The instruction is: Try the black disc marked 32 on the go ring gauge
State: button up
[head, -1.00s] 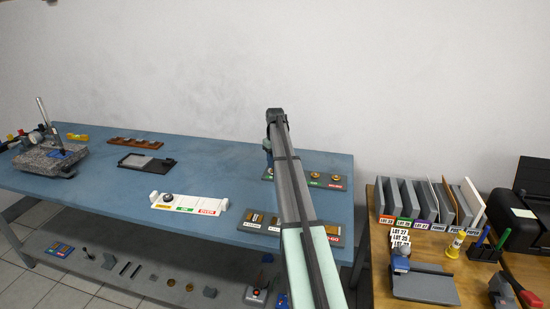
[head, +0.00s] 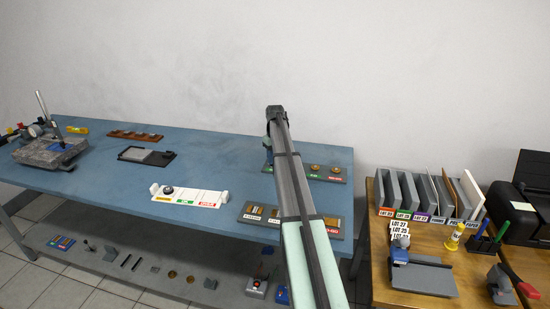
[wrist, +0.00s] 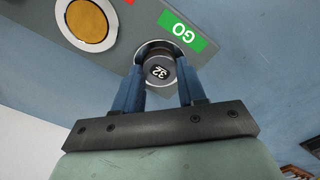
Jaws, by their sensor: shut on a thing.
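The black disc marked 32 (wrist: 158,72) is between the blue fingertips of my gripper (wrist: 161,84), which is shut on it. A pale rim, apparently the go ring, shows just beyond the disc, next to the green GO label (wrist: 182,32). The disc lines up closely with this rim; I cannot tell whether it is above the ring or inside it. The grey gauge plate (wrist: 120,38) also shows at the back right of the blue table in the head view (head: 343,177). There my arm hides part of the gripper and the disc.
A brass round (wrist: 87,22) sits beside the GO position on the plate. A white sorting tray (head: 190,196) with a dark disc at its left end and a grey board of small parts (head: 262,213) lie nearer the table front.

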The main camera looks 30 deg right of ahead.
jog(key=o, duration=1.1)
jog(key=shift+c, duration=0.2)
jog(key=c, duration=0.5)
jog(key=shift+c, duration=0.2)
jog(key=shift+r, duration=0.15)
jog(key=shift+r, duration=2.1)
jog(key=shift+o, duration=0.2)
jog(key=o, duration=0.5)
jog(key=shift+o, duration=0.2)
